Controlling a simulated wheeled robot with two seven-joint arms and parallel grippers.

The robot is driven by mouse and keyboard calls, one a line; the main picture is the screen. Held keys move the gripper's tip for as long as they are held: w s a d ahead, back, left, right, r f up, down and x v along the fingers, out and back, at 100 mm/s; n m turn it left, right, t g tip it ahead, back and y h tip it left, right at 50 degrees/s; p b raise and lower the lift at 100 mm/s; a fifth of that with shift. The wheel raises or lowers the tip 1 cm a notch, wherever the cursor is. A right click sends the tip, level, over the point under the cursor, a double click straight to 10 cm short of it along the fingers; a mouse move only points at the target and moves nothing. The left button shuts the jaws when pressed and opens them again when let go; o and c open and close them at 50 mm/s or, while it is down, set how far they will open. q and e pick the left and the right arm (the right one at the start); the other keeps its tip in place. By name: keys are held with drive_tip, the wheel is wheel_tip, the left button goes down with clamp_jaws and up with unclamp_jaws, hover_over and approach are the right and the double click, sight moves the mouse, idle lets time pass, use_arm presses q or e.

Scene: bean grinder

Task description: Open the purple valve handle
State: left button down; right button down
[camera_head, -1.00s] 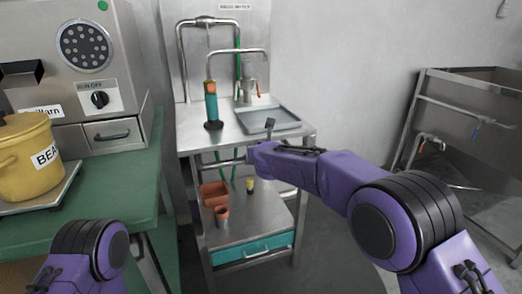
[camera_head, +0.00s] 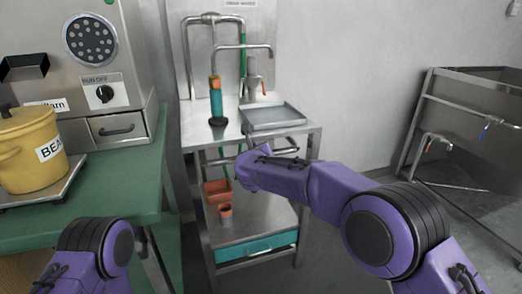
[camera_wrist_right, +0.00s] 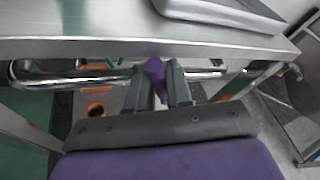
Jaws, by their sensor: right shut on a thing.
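The purple valve handle (camera_wrist_right: 155,70) shows in the right wrist view. It is a short purple bar between the fingers, just below the steel table's front edge and beside a horizontal steel pipe (camera_wrist_right: 95,77). My right gripper (camera_wrist_right: 163,82) is shut on the handle, with one grey finger on each side. In the head view the right arm reaches to the front of the steel table, and its wrist hides the fingers and the handle. Only upper links of my left arm show at the bottom left; its gripper is out of view.
The steel table (camera_head: 240,131) carries a grey tray (camera_head: 272,116), a teal bottle (camera_head: 216,100) and taps. Below are orange pots (camera_head: 217,190) and a teal drawer (camera_head: 257,247). A green counter (camera_head: 120,180) stands left, a steel sink (camera_head: 490,130) right.

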drive_tip(key=shift+s+a+f+n+t, duration=0.2)
drive_tip(key=shift+a+f+n+t, duration=0.2)
drive_tip(key=shift+n, duration=0.3)
drive_tip(key=shift+a, duration=0.1)
drive_tip(key=c, duration=1.4)
unclamp_jaws()
drive_tip(key=shift+r, duration=0.1)
drive_tip(key=s+r, duration=0.2)
drive_tip(key=s, duration=0.8)
drive_tip(key=shift+s+a, duration=0.15)
drive_tip(key=shift+a, duration=0.2)
